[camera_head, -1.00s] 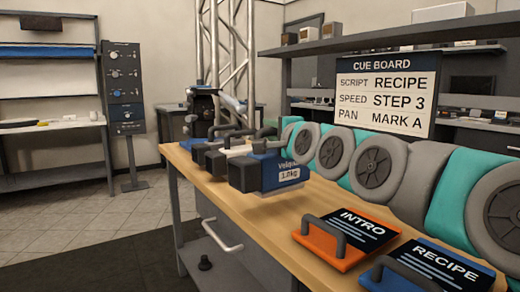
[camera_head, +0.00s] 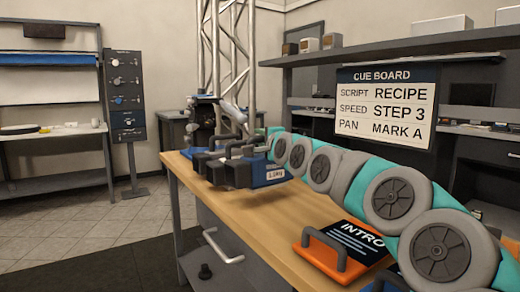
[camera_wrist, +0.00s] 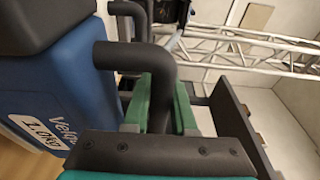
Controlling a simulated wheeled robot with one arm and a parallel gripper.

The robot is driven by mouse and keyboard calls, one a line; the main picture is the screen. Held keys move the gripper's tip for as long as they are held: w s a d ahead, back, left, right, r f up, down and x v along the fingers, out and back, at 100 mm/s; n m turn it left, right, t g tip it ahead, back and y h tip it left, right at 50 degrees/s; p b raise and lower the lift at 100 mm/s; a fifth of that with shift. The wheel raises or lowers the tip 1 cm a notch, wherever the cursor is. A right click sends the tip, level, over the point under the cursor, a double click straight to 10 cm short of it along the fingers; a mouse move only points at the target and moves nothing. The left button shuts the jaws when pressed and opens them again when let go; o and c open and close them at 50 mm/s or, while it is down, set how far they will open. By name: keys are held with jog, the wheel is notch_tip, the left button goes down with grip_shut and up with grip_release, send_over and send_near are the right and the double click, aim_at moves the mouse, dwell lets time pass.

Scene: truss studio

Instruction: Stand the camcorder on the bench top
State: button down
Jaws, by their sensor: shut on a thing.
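A dark, camera-like thing (camera_head: 202,113) at the far end of the bench top (camera_head: 235,208) looks like the camcorder. Its base is hidden behind a row of handled blocks. The nearest block is dark and blue (camera_head: 270,176), marked 1.0kg. It fills the left of the wrist view (camera_wrist: 55,95). My gripper (camera_wrist: 165,105) has green fingers closed on a dark bent handle (camera_wrist: 135,57) beside this block. The handle appears to belong to it, but the joint is not clear. The head view hides the fingers behind my arm. I cannot tell whether the block touches the bench.
An orange INTRO slate (camera_head: 330,252) lies on the near bench top. A cue board (camera_head: 387,108) stands behind my arm. A truss tower (camera_head: 225,60) rises beyond the bench's far end. Bare wood lies between the blocks and the slate.

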aim_at(261, 161)
jog(key=shift+f, duration=1.55)
jog(key=c, duration=0.7)
grip_release()
jog(key=shift+f, duration=0.15)
jog(key=shift+c, duration=0.2)
jog(key=b+v, duration=0.1)
jog(key=v, duration=1.1)
